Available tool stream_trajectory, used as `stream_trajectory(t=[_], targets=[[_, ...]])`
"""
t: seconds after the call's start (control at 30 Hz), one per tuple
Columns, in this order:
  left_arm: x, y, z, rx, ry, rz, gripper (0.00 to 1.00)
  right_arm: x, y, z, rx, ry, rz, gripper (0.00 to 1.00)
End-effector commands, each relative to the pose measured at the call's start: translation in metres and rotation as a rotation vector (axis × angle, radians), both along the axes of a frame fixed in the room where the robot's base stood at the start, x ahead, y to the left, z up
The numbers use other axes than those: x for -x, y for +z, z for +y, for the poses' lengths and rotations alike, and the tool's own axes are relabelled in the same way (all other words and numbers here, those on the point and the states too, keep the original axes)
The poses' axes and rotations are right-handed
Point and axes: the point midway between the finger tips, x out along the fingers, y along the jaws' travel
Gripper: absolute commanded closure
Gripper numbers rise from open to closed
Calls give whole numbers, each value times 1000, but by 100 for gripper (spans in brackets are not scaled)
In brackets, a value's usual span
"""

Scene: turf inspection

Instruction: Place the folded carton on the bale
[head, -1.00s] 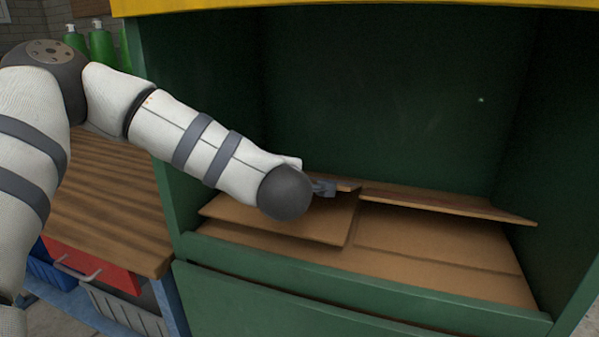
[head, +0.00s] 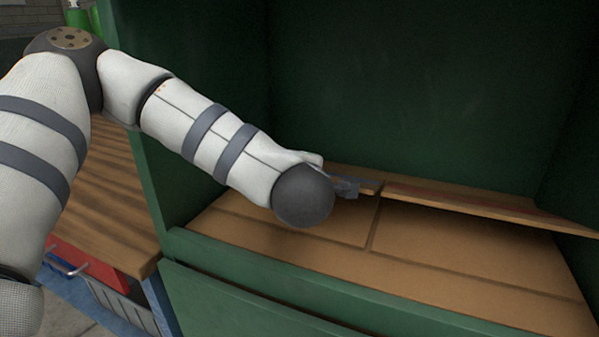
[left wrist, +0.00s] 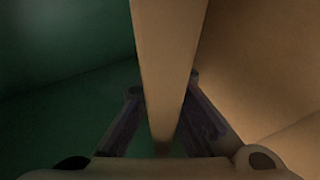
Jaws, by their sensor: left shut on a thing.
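The folded carton (head: 480,202) is a thin, flat brown board in the head view, seen nearly edge-on. My left gripper (head: 347,187) is shut on its near edge, left of its middle. In the left wrist view the carton (left wrist: 167,60) is a pale strip between the two fingers (left wrist: 160,115). The bale (head: 300,220) is a layered brown cardboard surface inside the green housing. A dark gap shows under the carton's right part. My arm hides part of the left side, and I cannot tell whether the carton's far edge touches anything. My right gripper is not in view.
The green housing (head: 420,90) encloses the bale with side and back walls. A green front ledge (head: 270,275) runs along its near side. Open room lies above the carton.

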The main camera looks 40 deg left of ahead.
Motion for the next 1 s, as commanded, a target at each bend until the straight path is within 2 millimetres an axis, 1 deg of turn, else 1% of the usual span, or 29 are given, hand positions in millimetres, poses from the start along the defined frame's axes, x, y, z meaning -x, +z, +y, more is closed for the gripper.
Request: stream_trajectory(t=[0.03,0.07,0.1,0.13,0.37,0.47,0.57,0.8,0.9,1.0], targets=[[0,-1,0,-1,0,-1,100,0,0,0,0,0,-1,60],[0,-1,0,0,0,0,88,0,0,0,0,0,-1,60],[0,-1,0,0,0,0,79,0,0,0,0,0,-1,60],[0,-1,0,1,0,-1,75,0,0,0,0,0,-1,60],[0,-1,0,0,0,-1,75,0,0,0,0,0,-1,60],[0,4,0,0,0,-3,75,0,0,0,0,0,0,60],[13,12,-12,0,-5,-4,75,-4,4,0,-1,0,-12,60],[62,39,-49,-3,-6,-8,75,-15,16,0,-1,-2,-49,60],[76,45,-60,-2,-4,-7,75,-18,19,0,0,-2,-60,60],[85,48,-66,-2,-1,-5,75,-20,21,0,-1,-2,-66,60]])
